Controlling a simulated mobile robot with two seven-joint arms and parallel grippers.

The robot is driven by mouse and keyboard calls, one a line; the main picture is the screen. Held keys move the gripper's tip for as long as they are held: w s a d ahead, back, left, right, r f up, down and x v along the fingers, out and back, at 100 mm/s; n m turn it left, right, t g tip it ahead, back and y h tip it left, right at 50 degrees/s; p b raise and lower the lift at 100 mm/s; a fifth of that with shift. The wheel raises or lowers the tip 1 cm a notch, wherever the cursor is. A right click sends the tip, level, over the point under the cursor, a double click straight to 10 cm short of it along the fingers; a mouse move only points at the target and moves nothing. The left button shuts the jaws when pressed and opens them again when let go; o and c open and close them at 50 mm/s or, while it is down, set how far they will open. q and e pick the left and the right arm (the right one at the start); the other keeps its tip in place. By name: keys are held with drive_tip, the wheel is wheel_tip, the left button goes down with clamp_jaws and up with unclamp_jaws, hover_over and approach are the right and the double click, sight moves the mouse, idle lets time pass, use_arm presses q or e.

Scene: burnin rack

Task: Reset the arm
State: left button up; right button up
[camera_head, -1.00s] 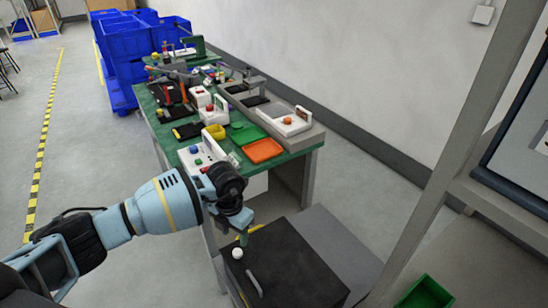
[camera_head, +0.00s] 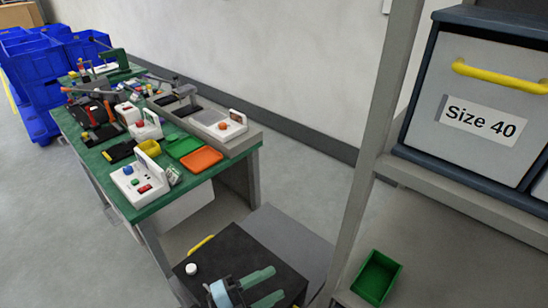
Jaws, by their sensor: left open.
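My left gripper (camera_head: 264,286) shows at the bottom of the head view, over the black top of a low cabinet (camera_head: 239,251). Its two green fingers are apart, with nothing between them. Most of my left arm is out of the frame. My right gripper is not in view.
A green-topped workbench (camera_head: 190,192) with devices, an orange tray (camera_head: 201,160) and a green tray (camera_head: 184,146) stands at left. Blue crates (camera_head: 40,85) stand behind it. At right, a rack holds a "Size 40" drawer (camera_head: 478,115) and a green bin (camera_head: 377,278).

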use_arm(q)
drive_tip(key=s+a+f+n+t+y, duration=0.25)
drive_tip(key=a+f+n+y, duration=0.2)
drive_tip(key=n, duration=0.35)
drive_tip(key=s+a+f+n+t+y, duration=0.1)
drive_tip(key=a+f+n+t+y, duration=0.25)
drive_tip(key=a+n+y, duration=0.3)
drive_tip(key=s+a+f+n+g+y, duration=0.2)
drive_tip(key=s+a+f+n+g, duration=0.1)
drive_tip(key=s, duration=0.4)
drive_tip(key=s+a+f+n+g+y, duration=0.2)
drive_tip(key=s+a+f+n+g, duration=0.1)
drive_tip(key=s+a+f+n, duration=0.2)
wheel_tip(320, 180, down, 3)
drive_tip(key=shift+s+r, duration=0.1)
drive_tip(key=shift+s, duration=1.1)
